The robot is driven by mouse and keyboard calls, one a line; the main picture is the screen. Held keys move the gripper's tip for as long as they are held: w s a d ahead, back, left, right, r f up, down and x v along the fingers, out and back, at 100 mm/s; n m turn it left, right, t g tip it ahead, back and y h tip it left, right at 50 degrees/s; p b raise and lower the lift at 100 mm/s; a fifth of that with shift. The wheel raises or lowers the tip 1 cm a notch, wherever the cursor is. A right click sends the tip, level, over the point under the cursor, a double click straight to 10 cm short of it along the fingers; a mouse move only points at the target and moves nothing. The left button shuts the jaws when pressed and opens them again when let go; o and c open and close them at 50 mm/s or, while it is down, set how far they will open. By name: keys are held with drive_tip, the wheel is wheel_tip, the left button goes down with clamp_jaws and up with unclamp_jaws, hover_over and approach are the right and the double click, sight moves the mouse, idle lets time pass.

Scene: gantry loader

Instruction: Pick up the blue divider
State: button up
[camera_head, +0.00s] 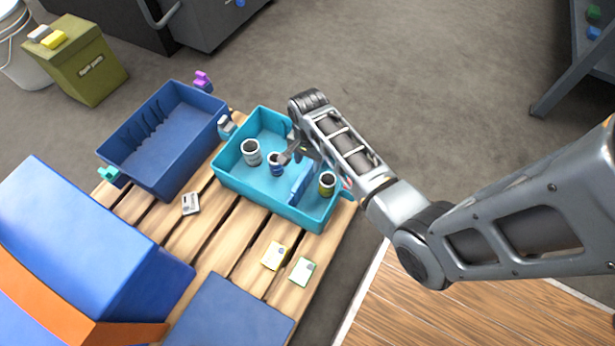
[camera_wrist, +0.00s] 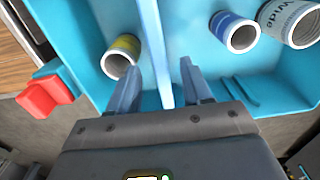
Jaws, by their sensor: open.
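The blue divider (camera_head: 299,188) stands upright across the teal tray (camera_head: 234,183), between a yellow-banded can (camera_head: 327,183) and a blue-banded can (camera_head: 276,164). In the wrist view the divider (camera_wrist: 157,45) shows as a thin light-blue wall running down between my two fingers. My gripper (camera_wrist: 160,82) is open, one finger on each side of it in that picture, with gaps on both sides. I cannot tell how far the fingertips are above or below the divider's top edge. In the head view my gripper (camera_head: 290,157) is over the tray, partly hidden by my arm.
A larger white can (camera_head: 251,152) stands in the tray's left part. A dark blue bin (camera_head: 165,140) sits to the left on the pallet. Small cards (camera_head: 275,256) lie on the slats in front. A red clip (camera_wrist: 45,95) is on the tray's outside.

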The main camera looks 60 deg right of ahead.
sight(308, 168)
drive_tip(key=f+b, duration=0.2)
drive_tip(key=f, duration=0.2)
drive_tip(key=shift+a, duration=0.2)
clamp_jaws()
